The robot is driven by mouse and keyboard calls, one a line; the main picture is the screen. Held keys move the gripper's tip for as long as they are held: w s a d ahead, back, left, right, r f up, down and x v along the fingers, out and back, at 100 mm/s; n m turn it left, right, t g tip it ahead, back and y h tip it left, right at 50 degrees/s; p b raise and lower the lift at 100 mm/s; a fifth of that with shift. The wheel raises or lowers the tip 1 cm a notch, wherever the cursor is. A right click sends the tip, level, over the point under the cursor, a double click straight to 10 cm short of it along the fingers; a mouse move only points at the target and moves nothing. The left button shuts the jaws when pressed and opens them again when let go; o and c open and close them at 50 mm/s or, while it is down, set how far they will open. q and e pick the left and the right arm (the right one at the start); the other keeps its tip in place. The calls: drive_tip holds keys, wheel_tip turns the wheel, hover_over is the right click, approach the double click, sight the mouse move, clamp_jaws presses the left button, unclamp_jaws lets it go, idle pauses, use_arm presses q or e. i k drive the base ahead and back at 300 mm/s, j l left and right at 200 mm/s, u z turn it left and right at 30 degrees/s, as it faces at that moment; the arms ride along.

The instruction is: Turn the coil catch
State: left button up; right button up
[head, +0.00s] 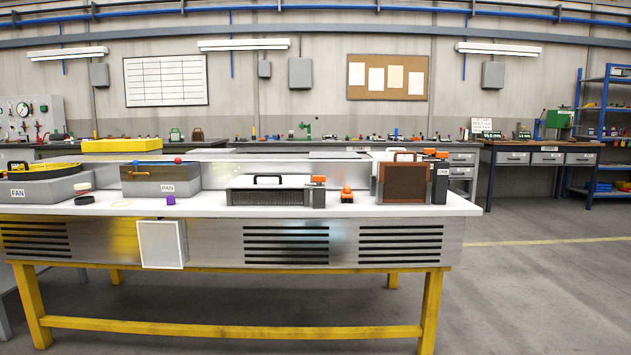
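On the right of the white bench top (140,208) stands a unit with a brown finned panel (404,183) and a handle on top, which looks like the coil. An orange catch (435,153) sits on top of a dark grey post (440,188) at its right side. A small label on that post is too small to read surely. The catch's exact angle is hard to tell at this distance. Neither of my grippers is in view.
Left of it are a small orange object (347,195), a grey finned unit (268,191) with another orange catch (318,179), a box labelled PAN (148,187) and a FAN box (40,190). The floor at right (540,290) is clear.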

sight(318, 179)
drive_tip(key=i+j+u, duration=0.1)
drive_tip(key=i, duration=0.35)
drive_tip(key=i+j+u, duration=0.1)
drive_tip(key=i+j, duration=0.15)
drive_tip(key=i, duration=0.25)
drive_tip(key=i+j+u, duration=0.1)
drive_tip(key=i, duration=0.35)
